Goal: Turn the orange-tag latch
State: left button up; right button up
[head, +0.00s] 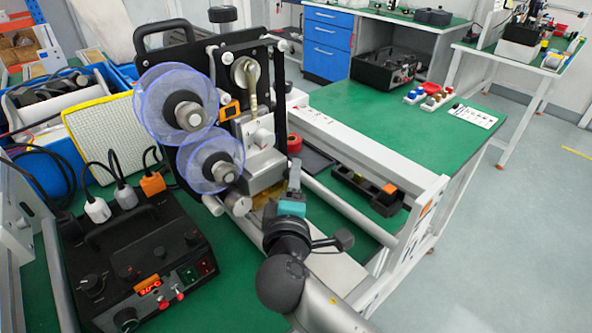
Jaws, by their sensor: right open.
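The coder unit (265,60) is a dark upright plate carrying two clear blue-rimmed reels (152,112), one above the other. A small orange piece (229,109) sits on its face right of the reels, beside a pale lever-like part (251,92). I cannot tell for sure whether this is the orange-tag latch. My right gripper (294,176) reaches up from the bottom, just right of the unit's lower silver block (264,167). It is open and seems empty; its fingertips are small and partly hard to make out. My left gripper is not in view.
A black control box (140,262) with a red display and several plugs, one orange, stands at the lower left. A white rail (370,150) runs right of the unit. A black tray (365,192) with an orange block lies beyond my gripper. The green bench (400,125) has clear room.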

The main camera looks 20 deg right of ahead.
jog(key=shift+w+d, duration=0.1)
jog(key=shift+w, duration=0.05)
grip_shut()
dwell(0.5)
